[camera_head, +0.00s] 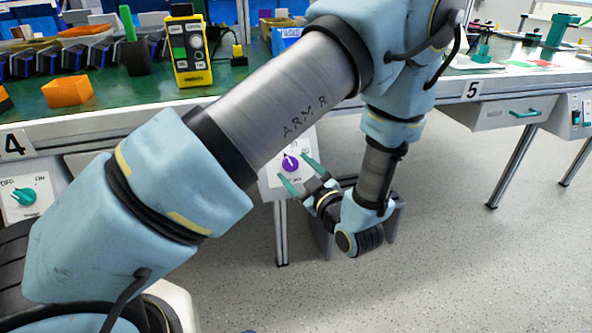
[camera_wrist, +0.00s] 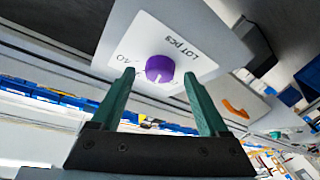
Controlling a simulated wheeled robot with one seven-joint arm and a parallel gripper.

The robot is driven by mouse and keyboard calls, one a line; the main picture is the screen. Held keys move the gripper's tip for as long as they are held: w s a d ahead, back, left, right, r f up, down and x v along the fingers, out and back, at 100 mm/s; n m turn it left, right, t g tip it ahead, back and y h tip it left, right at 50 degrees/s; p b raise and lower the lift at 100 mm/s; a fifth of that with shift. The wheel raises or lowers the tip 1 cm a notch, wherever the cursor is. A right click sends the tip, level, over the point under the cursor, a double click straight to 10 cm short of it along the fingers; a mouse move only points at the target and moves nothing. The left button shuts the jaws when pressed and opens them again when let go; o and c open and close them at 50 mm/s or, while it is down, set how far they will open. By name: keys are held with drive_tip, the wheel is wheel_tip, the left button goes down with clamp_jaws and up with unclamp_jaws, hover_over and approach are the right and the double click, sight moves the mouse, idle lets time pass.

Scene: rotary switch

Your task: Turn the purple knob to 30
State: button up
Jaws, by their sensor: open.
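The purple knob (camera_head: 290,163) sits on a white panel (camera_head: 270,180) under the bench, partly hidden by my arm in the head view. In the wrist view the knob (camera_wrist: 159,69) shows between and beyond my fingertips, with a white pointer line on it. The panel (camera_wrist: 190,35) carries the print "LOT pcs" and a "40"; other scale numbers are hidden or too small to read. My gripper (camera_head: 299,173) has two green fingers, spread apart and empty. In the wrist view my gripper (camera_wrist: 157,75) has one finger on each side of the knob; I cannot tell whether they touch it.
A teal OFF/ON switch (camera_head: 24,196) is on another panel at the left. The green benchtop (camera_head: 130,95) above holds a yellow meter (camera_head: 188,50) and an orange block (camera_head: 68,91). The floor (camera_head: 440,240) at the right is clear.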

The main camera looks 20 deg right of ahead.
drive_tip(key=shift+w, duration=0.25)
clamp_jaws()
idle(0.5)
